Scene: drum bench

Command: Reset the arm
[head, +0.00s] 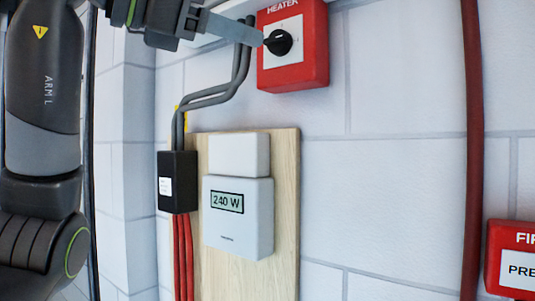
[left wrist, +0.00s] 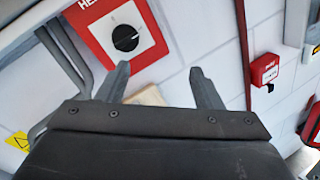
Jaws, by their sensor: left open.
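My left arm comes in from the left in the head view, and its gripper (head: 228,27) is at the top, next to the red heater switch box (head: 312,66). One finger overlaps the box's left edge and its tip appears close to the black knob (head: 278,42); I cannot tell whether they touch. In the left wrist view both fingers of the gripper (left wrist: 160,82) stand wide apart with nothing between them. There the heater box (left wrist: 144,53) and its knob (left wrist: 125,38) show ahead, above the left finger. My right gripper is in neither view.
A white meter (head: 238,232) reading 240 W is on a wooden board (head: 285,215). A black box (head: 177,182) with grey and red cables is beside it. A red pipe (head: 474,150) runs down at the right, near a red fire box (head: 512,240). The white wall between is clear.

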